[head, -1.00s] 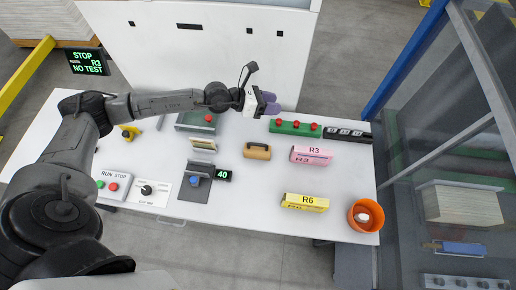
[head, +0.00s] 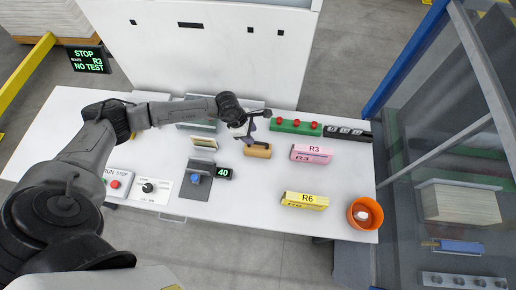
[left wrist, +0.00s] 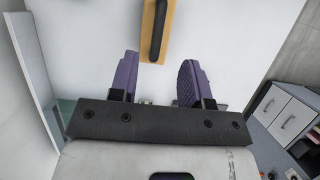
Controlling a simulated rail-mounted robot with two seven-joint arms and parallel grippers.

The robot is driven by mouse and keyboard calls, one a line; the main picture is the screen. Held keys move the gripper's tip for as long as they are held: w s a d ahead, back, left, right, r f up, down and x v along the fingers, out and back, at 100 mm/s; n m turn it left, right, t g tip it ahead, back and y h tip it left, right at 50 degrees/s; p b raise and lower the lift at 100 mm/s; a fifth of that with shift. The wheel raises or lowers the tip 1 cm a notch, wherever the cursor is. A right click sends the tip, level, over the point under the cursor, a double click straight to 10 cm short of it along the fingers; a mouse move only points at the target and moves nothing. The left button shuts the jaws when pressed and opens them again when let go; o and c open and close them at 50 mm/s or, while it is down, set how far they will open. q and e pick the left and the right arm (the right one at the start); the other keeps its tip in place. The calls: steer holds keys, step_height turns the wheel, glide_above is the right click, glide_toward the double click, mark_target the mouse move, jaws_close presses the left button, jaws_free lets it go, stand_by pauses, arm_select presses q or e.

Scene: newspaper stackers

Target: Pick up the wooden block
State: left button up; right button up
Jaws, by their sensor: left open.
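The wooden block (head: 257,152) lies on the white table, near the middle, with a dark handle on its top. In the left wrist view the block (left wrist: 147,40) shows at the top edge, beyond the fingertips, with its dark handle (left wrist: 158,30) along it. My left gripper (head: 247,135) is above and just behind the block in the head view. Its two purple fingers (left wrist: 157,75) are apart with nothing between them. The gripper hides part of the block's far side in the head view. My right gripper is not in view.
A pink R3 box (head: 311,154) and a yellow R6 box (head: 305,201) lie to the right. A green strip with red buttons (head: 296,126) is behind. A display reading 40 (head: 223,172) and a dark stand (head: 197,188) are left. An orange bowl (head: 355,222) stands at the right corner.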

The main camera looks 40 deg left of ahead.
mark_target(258, 143)
arm_select(q)
steer(key=shift+p+x, duration=0.75)
steer(key=shift+x, duration=3.15)
steer(key=shift+w, duration=0.2)
jaws_close()
steer(key=shift+r, duration=0.1)
